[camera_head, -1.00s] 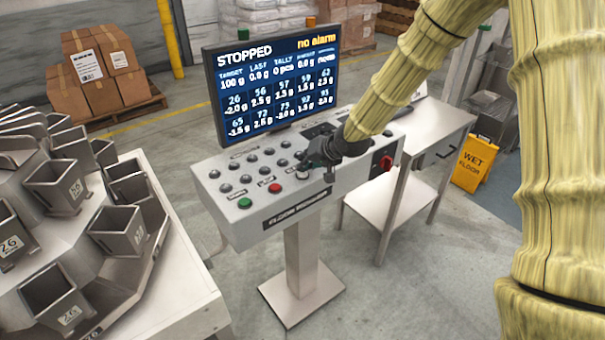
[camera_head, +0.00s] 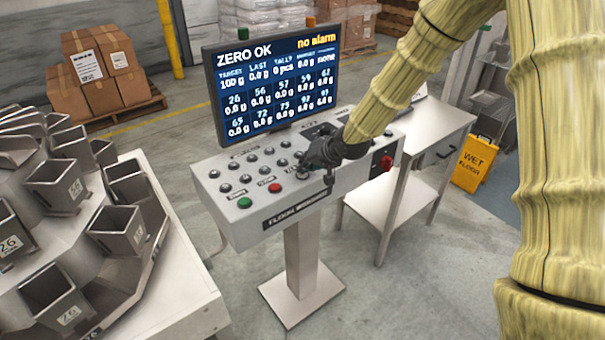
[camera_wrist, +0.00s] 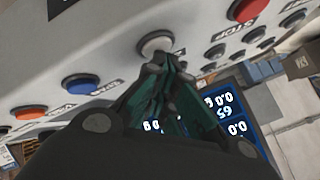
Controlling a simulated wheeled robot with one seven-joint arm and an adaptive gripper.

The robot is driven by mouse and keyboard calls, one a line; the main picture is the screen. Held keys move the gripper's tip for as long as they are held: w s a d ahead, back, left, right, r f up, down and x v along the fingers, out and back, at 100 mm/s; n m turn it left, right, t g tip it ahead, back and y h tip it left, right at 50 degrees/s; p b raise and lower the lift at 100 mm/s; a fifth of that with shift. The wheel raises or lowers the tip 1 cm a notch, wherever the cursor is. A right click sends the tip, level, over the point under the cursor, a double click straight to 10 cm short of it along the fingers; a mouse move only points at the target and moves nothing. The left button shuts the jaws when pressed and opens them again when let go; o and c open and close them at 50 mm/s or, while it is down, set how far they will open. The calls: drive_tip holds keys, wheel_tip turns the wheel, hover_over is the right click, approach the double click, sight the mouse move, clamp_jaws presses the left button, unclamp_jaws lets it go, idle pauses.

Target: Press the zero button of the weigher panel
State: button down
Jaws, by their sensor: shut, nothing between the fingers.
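The weigher panel (camera_head: 250,205) is a grey sloped console on a post, with rows of dark buttons, a green button (camera_head: 244,203) and a red button (camera_head: 275,188). My gripper (camera_head: 308,164) is shut and empty, low over the right part of the button rows. In the wrist view my fingertips (camera_wrist: 158,72) are right at a pale round button (camera_wrist: 156,42); whether they touch it is unclear. The button labels near the fingers are not readable.
A multi-hopper weigher (camera_head: 150,285) stands on the left. A side table (camera_head: 440,125) is right of the panel, with a yellow wet-floor sign (camera_head: 474,163) beyond it. A red knob (camera_head: 386,163) sits on the panel's right end. Boxes (camera_head: 100,70) stand on a pallet behind.

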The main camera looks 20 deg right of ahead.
idle(0.3)
drive_tip(key=shift+r+p, duration=0.75)
drive_tip(key=shift+r, duration=0.1)
wheel_tip(320, 180, up, 5)
drive_tip(key=p, duration=0.3)
drive_tip(key=shift+p, duration=0.4)
idle(0.6)
